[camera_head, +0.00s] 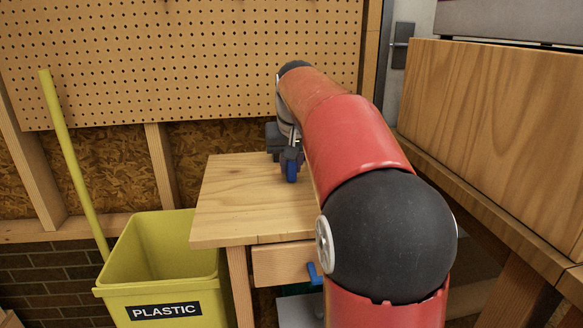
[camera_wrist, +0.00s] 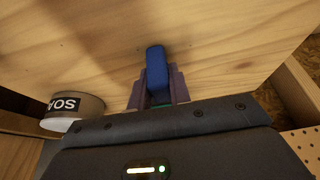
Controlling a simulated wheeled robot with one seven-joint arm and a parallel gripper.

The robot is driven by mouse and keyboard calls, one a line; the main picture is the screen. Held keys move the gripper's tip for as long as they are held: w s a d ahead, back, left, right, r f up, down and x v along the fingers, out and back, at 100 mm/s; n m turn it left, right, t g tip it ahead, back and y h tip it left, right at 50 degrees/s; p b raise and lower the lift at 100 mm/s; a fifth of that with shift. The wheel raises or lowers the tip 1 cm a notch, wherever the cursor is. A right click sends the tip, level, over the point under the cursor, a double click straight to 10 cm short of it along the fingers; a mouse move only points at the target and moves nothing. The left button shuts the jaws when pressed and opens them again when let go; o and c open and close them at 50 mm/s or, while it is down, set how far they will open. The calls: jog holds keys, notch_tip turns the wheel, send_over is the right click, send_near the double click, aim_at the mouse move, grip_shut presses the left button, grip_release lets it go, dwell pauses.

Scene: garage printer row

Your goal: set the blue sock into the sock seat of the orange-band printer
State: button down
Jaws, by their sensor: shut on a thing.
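The blue sock (camera_head: 291,173) is a small, rounded blue piece, held in my gripper (camera_head: 291,156). The wrist view shows the sock (camera_wrist: 157,68) between the two dark fingers of my gripper (camera_wrist: 157,88), which is shut on it. The sock's tip points away from the palm, toward the wooden tabletop. In the head view, my gripper is over the wooden table (camera_head: 232,200), near its back edge. I cannot tell whether the sock touches the wood. No orange-band printer or sock seat can be made out in either view.
A round white tub with a dark label (camera_wrist: 74,112) stands beside my gripper in the wrist view. A yellow plastic bin (camera_head: 160,262) stands left of the table. A pegboard (camera_head: 180,60) rises behind. A large wooden cabinet (camera_head: 490,130) is at right. The table's left part is clear.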

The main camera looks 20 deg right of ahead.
jog(key=shift+f, duration=0.1)
jog(key=c, duration=1.3)
grip_release()
